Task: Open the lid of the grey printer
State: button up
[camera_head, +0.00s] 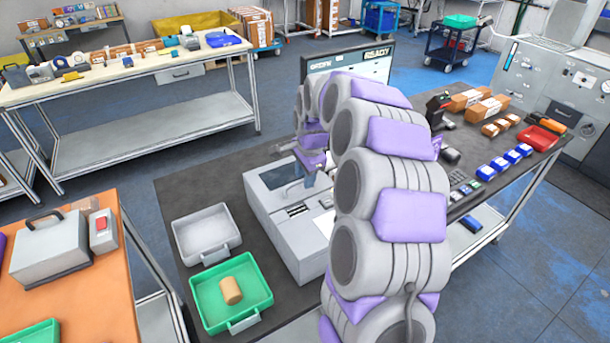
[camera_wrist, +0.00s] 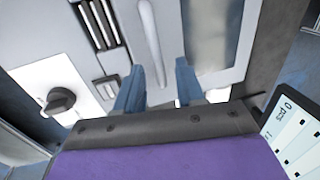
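The grey printer (camera_head: 288,232) stands on the dark bench mat, partly hidden behind my arm. Its lid (camera_head: 272,178), with a dark window, looks shut. In the wrist view the printer lid (camera_wrist: 225,78) shows with its window, and a pale bar-shaped handle (camera_wrist: 152,40) runs along it. My gripper (camera_head: 301,184) is over the printer top, pointing down. In the wrist view my gripper (camera_wrist: 160,75) has its two blue-grey fingers apart, one on each side of the handle's near end. I cannot tell whether they touch it.
A grey tray (camera_head: 207,253) and a green tray (camera_head: 203,292) holding a tan cylinder (camera_head: 232,291) are left of the printer. A monitor (camera_head: 371,67) stands behind. Boxes and blue items (camera_head: 505,160) lie on the right. A black knob (camera_wrist: 60,101) shows in the wrist view.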

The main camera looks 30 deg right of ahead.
jog(key=shift+c, duration=0.2)
grip_shut()
dwell(0.4)
